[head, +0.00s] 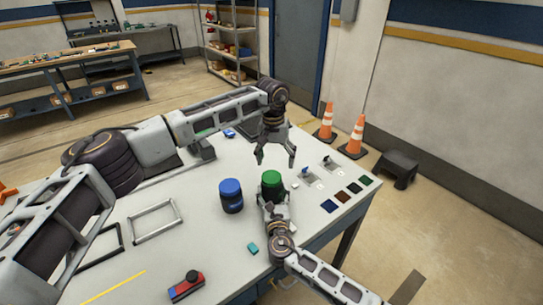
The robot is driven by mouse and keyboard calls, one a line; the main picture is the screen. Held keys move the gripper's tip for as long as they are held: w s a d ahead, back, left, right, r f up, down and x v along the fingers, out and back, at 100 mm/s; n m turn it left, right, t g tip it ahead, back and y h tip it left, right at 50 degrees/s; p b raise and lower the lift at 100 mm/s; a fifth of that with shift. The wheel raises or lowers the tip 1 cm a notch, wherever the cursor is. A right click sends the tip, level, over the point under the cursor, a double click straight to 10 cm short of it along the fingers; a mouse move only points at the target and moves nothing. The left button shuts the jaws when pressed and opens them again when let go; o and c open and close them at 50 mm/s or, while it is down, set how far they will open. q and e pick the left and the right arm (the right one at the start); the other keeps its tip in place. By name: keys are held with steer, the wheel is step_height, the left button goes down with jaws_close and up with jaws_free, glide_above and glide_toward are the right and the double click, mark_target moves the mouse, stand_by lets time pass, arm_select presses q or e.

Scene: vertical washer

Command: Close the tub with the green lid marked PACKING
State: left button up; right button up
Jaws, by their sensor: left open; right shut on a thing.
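A green round tub-like thing (271,182) with a bright green top is near the middle of the grey table. Its lower part is partly hidden by my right gripper (274,199), which is shut on it from the near side. I cannot tell whether the green top is a separate lid, and no PACKING mark is readable. A blue tub (231,195) with a blue top stands upright just left of it. My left gripper (276,161) is open and empty, fingers pointing down, above and slightly behind the green thing.
The table (190,255) holds a grey frame (155,221), a red and blue block (187,287), a small teal block (253,248) and coloured squares (342,196) at right. Small parts (318,178) lie behind these squares. Cones (354,138) and a black stool (396,168) stand beyond the table.

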arm_select(q)
steer(key=n, duration=0.5)
steer(key=shift+r+n, duration=0.3)
steer(key=shift+n, duration=0.1)
steer(key=n, duration=0.4)
steer(key=shift+w+a+r+n, duration=0.1)
steer(key=shift+a+r+n, duration=0.05)
steer(key=shift+n, duration=0.25)
steer(key=n, duration=0.4)
steer(key=shift+a+r+n, duration=0.1)
steer(key=shift+n, duration=0.2)
steer(key=n, duration=0.5)
steer(key=shift+a+n, duration=0.15)
steer(key=shift+n, duration=0.15)
steer(key=n, duration=0.5)
steer(key=shift+a+n, duration=0.15)
steer(key=shift+n, duration=0.15)
steer(key=n, duration=0.4)
steer(key=shift+n, duration=0.4)
steer(key=n, duration=0.4)
steer(key=shift+a+n+y, duration=0.1)
steer(key=shift+n+y, duration=0.2)
steer(key=shift+n, duration=0.1)
steer(key=n, duration=0.5)
